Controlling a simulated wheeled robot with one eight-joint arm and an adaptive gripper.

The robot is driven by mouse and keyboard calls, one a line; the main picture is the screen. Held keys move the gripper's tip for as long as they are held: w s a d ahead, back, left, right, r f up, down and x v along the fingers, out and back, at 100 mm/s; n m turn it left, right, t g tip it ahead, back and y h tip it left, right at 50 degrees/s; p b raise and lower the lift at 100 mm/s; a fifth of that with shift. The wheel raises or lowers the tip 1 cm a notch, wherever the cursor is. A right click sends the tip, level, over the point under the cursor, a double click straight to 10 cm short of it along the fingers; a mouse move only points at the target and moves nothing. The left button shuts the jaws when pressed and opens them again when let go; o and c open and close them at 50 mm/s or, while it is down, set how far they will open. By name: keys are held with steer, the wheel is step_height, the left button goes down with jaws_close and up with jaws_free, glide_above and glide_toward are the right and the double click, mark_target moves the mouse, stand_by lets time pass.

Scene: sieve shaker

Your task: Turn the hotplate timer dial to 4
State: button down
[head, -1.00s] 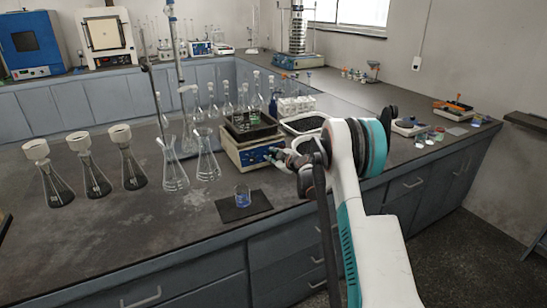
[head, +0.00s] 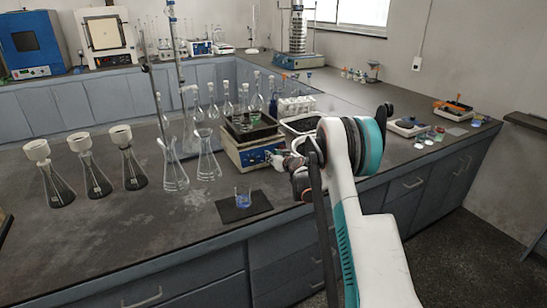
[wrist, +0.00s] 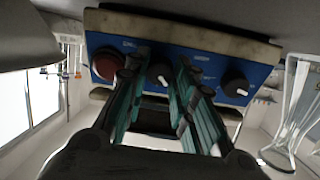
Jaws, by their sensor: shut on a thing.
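The hotplate (head: 252,156) stands on the bench with its blue front panel facing my arm. In the wrist view, which looks upside down, the blue panel (wrist: 205,67) carries a red round button (wrist: 106,64), a middle black dial (wrist: 160,73) and another black dial (wrist: 235,83) to the right. My gripper (wrist: 158,82) has its fingers on both sides of the middle dial and is shut on it. The dial's white mark shows, but the panel print is too small to read, so I cannot tell which dial is the timer. In the head view my gripper (head: 277,159) is at the panel's right part.
A dark tray with bottles (head: 250,131) sits on the hotplate. A beaker of blue liquid (head: 243,197) stands on a black mat (head: 262,204) in front. Tall flasks (head: 207,160) stand close to the left.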

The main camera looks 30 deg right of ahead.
steer(key=m, duration=0.7)
steer(key=shift+m+g+h+p, duration=0.3)
steer(key=shift+m+p, duration=0.05)
steer(key=shift+m, duration=0.05)
steer(key=m, duration=0.6)
steer(key=shift+r+m+g+p, duration=0.1)
steer(key=shift+m+g+p, duration=0.2)
steer(key=m, duration=0.6)
steer(key=shift+g+p, duration=0.3)
steer(key=shift+p, duration=0.05)
steer(key=m, duration=0.5)
steer(key=shift+d+m, duration=0.1)
steer(key=shift+m, duration=0.3)
steer(key=c, duration=1.3)
jaws_free()
steer(key=shift+c, duration=0.2)
